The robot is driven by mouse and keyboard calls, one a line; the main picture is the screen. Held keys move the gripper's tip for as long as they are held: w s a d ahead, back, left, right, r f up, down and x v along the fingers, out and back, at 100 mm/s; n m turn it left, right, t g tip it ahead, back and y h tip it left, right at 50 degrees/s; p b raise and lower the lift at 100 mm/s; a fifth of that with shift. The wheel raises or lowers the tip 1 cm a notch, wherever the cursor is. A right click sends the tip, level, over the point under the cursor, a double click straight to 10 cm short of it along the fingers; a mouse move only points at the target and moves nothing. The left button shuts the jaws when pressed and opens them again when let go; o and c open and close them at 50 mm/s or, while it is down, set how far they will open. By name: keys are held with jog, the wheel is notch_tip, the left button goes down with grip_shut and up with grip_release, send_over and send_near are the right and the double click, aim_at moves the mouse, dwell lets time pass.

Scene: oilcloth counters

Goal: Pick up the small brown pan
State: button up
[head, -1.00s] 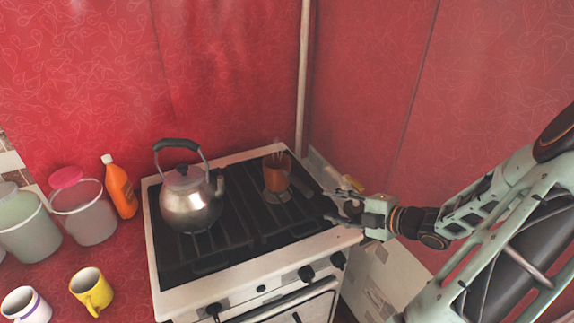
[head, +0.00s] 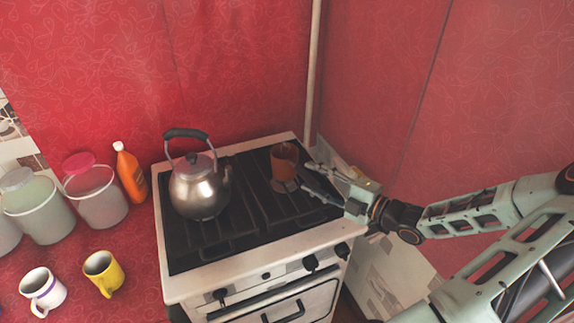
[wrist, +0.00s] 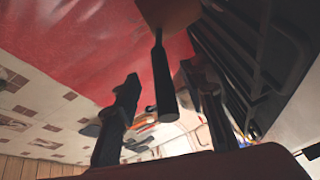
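The small brown pan (head: 284,158) stands on a back right burner of the stove. Its dark handle points toward my gripper (head: 310,178), which is at the right side of the stovetop. In the wrist view the brown pan body (wrist: 172,12) is at the top. Its black handle (wrist: 161,80) runs down into the space between the two fingers of my gripper (wrist: 165,92). The fingers are spread apart, with a visible gap on each side of the handle. I cannot tell the exact depth of the handle between them.
A metal kettle (head: 198,187) stands on the left of the stove (head: 262,262). An orange bottle (head: 130,174), lidded containers (head: 98,197) and a yellow mug (head: 104,274) and white mug (head: 42,290) stand on the left counter. Red walls close off the back and right.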

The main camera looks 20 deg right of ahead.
aim_at(305, 174)
jog(key=shift+x, duration=1.55)
jog(key=shift+f, duration=0.15)
grip_shut()
